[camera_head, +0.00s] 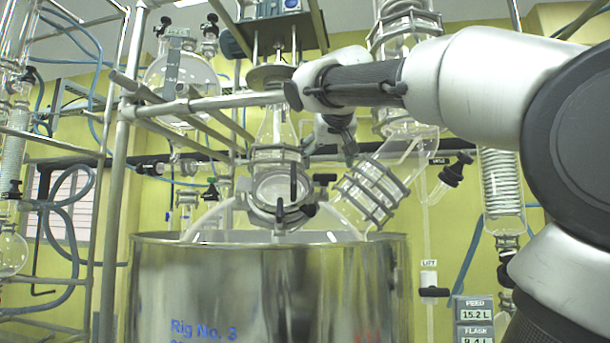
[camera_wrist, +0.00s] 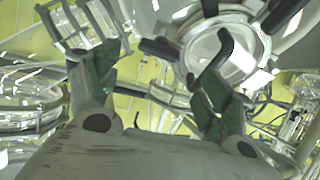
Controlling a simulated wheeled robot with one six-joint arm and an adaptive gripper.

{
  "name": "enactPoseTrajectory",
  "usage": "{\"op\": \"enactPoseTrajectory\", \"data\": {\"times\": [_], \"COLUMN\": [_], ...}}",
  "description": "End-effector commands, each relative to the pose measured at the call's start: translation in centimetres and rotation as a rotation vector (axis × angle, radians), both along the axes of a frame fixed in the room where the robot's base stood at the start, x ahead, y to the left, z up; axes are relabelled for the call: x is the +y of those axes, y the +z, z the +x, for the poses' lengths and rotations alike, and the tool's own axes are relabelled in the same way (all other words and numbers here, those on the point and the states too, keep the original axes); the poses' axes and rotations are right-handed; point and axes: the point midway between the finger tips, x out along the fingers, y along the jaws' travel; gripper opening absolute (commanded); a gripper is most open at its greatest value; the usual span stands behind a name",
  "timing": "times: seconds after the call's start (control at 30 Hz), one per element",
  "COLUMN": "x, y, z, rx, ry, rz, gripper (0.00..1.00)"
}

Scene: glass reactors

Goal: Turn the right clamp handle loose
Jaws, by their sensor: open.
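The round glass port (camera_head: 280,187) with its metal clamp ring sits above the steel vessel; it also shows in the wrist view (camera_wrist: 222,52). The right clamp handle (camera_head: 325,178) is a short black bar sticking out at the port's right side. In the wrist view a black bar, seemingly this handle (camera_wrist: 160,48), lies in the gap between my fingertips, apart from both. My gripper (camera_head: 333,148) is open and empty, above and right of the port. Its green-padded fingers are spread in the wrist view (camera_wrist: 158,64). Whether the handle is within finger depth is unclear.
A black upright bar (camera_head: 293,181) crosses the port's front. A ribbed glass neck (camera_head: 369,191) slants close to the right. The steel vessel (camera_head: 265,290) stands below. Metal frame rails (camera_head: 200,104) lie left of my gripper.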

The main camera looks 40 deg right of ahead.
Motion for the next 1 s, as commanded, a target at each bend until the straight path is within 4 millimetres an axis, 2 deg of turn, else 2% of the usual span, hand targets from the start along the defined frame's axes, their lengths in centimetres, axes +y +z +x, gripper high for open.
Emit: {"op": "enactPoseTrajectory", "data": {"times": [0.27, 0.7, 1.0], "x": [-0.5, -3.7, -4.1], "y": [-0.1, -2.6, -2.8], "z": [0.5, 5.5, 6.0], "rx": [-0.035, -0.035, -0.038], "ry": [-0.032, -0.032, -0.029], "rz": [0.045, 0.045, 0.045], "gripper": [0.8, 0.8, 0.8]}}
